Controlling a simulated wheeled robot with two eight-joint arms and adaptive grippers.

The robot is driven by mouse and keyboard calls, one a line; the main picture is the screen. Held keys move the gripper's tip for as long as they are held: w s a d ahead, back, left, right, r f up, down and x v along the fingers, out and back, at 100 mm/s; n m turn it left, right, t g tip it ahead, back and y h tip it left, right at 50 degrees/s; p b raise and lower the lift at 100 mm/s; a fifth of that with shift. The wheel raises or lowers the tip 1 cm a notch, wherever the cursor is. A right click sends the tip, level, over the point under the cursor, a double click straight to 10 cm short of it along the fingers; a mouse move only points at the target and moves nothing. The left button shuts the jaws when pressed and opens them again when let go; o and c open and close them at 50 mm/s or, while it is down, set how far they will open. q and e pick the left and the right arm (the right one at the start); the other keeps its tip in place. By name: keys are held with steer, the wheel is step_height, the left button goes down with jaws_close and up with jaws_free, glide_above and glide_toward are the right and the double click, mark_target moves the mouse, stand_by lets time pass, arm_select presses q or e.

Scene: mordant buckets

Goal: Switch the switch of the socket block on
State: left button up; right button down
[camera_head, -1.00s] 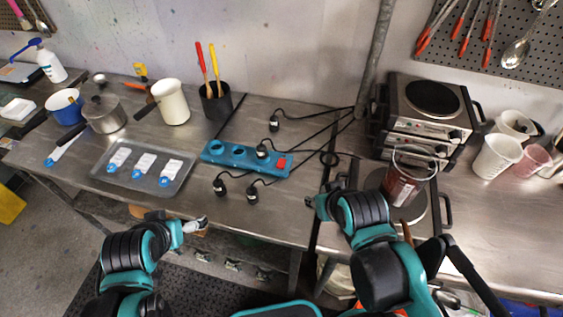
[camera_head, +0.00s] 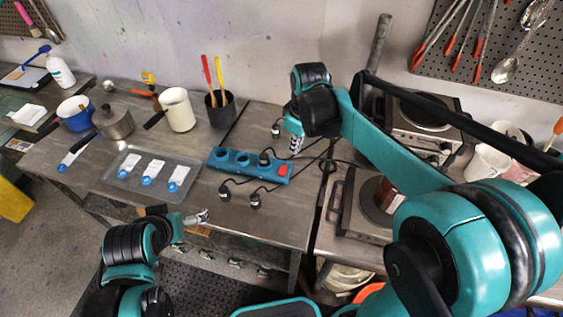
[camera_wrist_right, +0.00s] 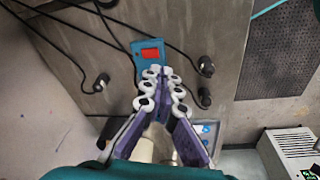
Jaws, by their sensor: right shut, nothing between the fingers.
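The blue socket block (camera_head: 236,169) lies on the metal table, with its red switch (camera_head: 283,170) at the right end. One black plug (camera_head: 265,159) sits at the socket closest to the switch. My right gripper (camera_head: 295,147) is shut and empty, pointing down above and just behind the switch end. In the right wrist view, the red switch (camera_wrist_right: 150,53) shows just beyond the right fingertips (camera_wrist_right: 160,77), which hide part of the block (camera_wrist_right: 148,66). Contact with the switch cannot be told. My left gripper (camera_head: 202,216) hangs near the table's front edge, away from the block; its opening is unclear.
Loose black plugs (camera_head: 255,200) and cables lie around the block. A grey tray (camera_head: 140,195) with white packets is to its left. A black cup (camera_head: 220,113) with tools stands behind. Hot plates (camera_head: 425,125) are at the right, partly hidden by my right arm.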

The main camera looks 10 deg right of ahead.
mark_target(281, 173)
arm_select(q)
step_height(281, 173, up, 4)
steer(key=p, duration=0.3)
steer(key=shift+f, duration=0.2)
arm_select(e)
steer(key=w+a+f+n+g, duration=0.2)
steer(key=w+f+n, duration=0.1)
steer(key=w, duration=0.4)
steer(key=shift+w+f+n+g, duration=0.2)
steer(key=shift+f+n+g, duration=0.2)
steer(key=shift+n, duration=0.3)
arm_select(q)
step_height(281, 173, down, 3)
steer(key=b, duration=0.2)
steer(key=shift+r+b, duration=0.2)
steer(key=shift+b, duration=0.1)
arm_select(e)
steer(key=f, duration=0.4)
steer(key=s+f, duration=0.1)
steer(key=f, duration=0.4)
steer(key=a+f, duration=0.1)
steer(key=f, duration=0.3)
steer(key=shift+s+f, duration=0.25)
steer(key=shift+f, duration=0.15)
